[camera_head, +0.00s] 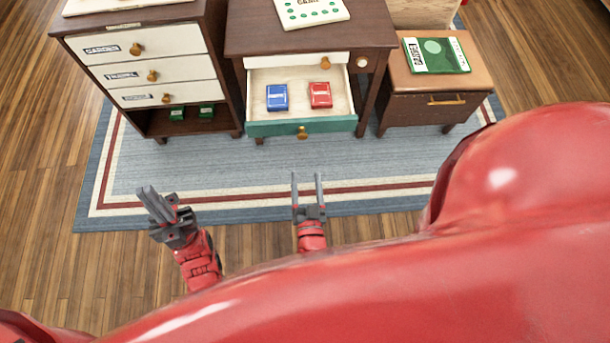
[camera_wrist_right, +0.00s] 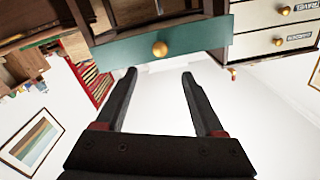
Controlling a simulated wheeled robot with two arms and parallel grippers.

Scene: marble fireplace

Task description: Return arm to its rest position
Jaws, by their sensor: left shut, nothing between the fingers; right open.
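My left gripper (camera_head: 157,206) is at the lower left in the head view, shut and empty, over the wooden floor by the rug's edge. My right gripper (camera_head: 307,184) is near the middle of the head view, open and empty, with its fingers pointing toward the open drawer (camera_head: 340,125). In the right wrist view its two fingers (camera_wrist_right: 160,80) stand apart with nothing between them. The drawer's teal front with a gold knob (camera_wrist_right: 160,48) shows just beyond the fingertips, apart from them. A blue card box (camera_head: 277,97) and a red card box (camera_head: 320,95) lie in the drawer.
A dark cabinet with white labelled drawers (camera_head: 146,73) stands left, with green boxes (camera_head: 206,110) on its bottom shelf. A brown chest (camera_head: 440,84) on the right carries a green box (camera_head: 436,55). A blue-grey rug (camera_head: 230,165) lies clear in front.

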